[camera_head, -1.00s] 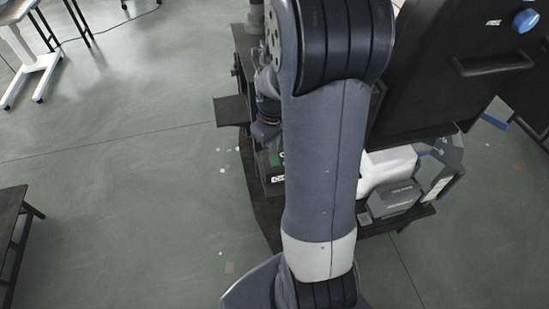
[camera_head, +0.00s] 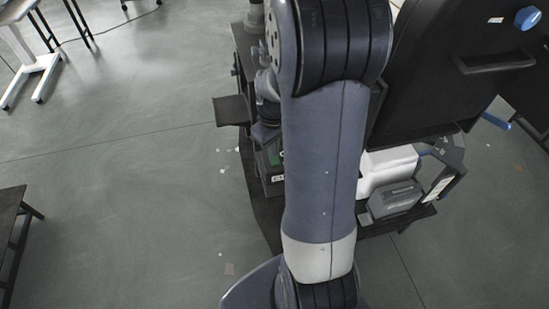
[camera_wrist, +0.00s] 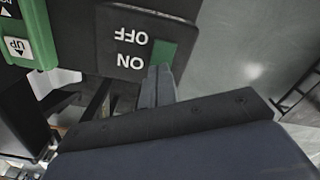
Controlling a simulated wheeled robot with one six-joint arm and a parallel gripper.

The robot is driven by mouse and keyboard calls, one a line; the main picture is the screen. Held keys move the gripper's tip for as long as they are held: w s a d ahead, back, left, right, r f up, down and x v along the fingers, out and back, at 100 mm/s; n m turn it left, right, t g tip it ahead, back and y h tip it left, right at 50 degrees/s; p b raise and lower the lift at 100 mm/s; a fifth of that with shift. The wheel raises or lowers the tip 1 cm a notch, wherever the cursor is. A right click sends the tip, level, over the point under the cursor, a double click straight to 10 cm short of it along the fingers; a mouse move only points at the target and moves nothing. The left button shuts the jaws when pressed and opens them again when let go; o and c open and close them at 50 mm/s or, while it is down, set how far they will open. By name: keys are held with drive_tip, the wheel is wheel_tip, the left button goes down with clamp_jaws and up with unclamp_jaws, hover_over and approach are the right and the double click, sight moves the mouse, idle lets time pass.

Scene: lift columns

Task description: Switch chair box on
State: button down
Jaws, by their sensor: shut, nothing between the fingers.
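The black chair box (camera_wrist: 112,52) fills the upper middle of the wrist view, with OFF and ON printed upside down. Its green switch (camera_wrist: 165,52) sits beside the lettering. My gripper (camera_wrist: 160,72) is shut and empty, its fingertips at the lower edge of the switch. I cannot tell whether they touch it or which way the switch is tipped. In the head view the box (camera_head: 273,180) shows partly, left of my arm, which hides the rest of it.
A second box with a green panel and an UP arrow (camera_wrist: 17,46) is at the wrist view's upper left. In the head view a black padded chair part (camera_head: 440,70) and a white-grey unit (camera_head: 390,168) stand right of my arm. Open floor (camera_head: 120,210) lies left.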

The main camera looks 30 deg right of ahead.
drive_tip(key=shift+f, duration=0.3)
drive_tip(key=shift+r, duration=0.1)
wheel_tip(320, 180, up, 7)
drive_tip(key=p, duration=0.5)
drive_tip(key=shift+f, duration=0.2)
idle(0.4)
wheel_tip(320, 180, down, 7)
drive_tip(key=b, duration=0.5)
drive_tip(key=shift+r, duration=0.35)
